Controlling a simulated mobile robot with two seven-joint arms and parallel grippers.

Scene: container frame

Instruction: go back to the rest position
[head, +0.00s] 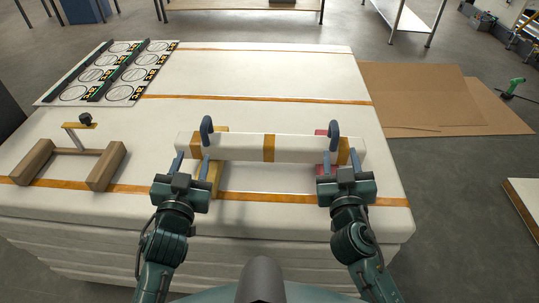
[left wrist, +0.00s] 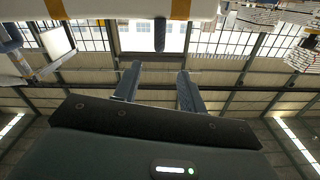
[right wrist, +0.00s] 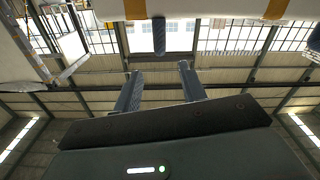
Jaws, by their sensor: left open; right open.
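My left gripper (head: 190,165) is open and empty, just in front of the left part of a white beam (head: 240,147) with orange bands. My right gripper (head: 341,165) is open and empty in front of the beam's right part. Two blue-grey curved handles, left (head: 206,130) and right (head: 334,135), stand on the beam above the grippers. In the left wrist view, a handle (left wrist: 159,35) shows beyond the parted fingers (left wrist: 157,82), apart from them. The right wrist view likewise shows a handle (right wrist: 159,37) beyond the open fingers (right wrist: 160,82).
A wooden frame (head: 105,166) with a dark knob stands at left. A board with printed circles (head: 130,73) lies at back left. Cardboard (head: 415,90) lies on the floor right.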

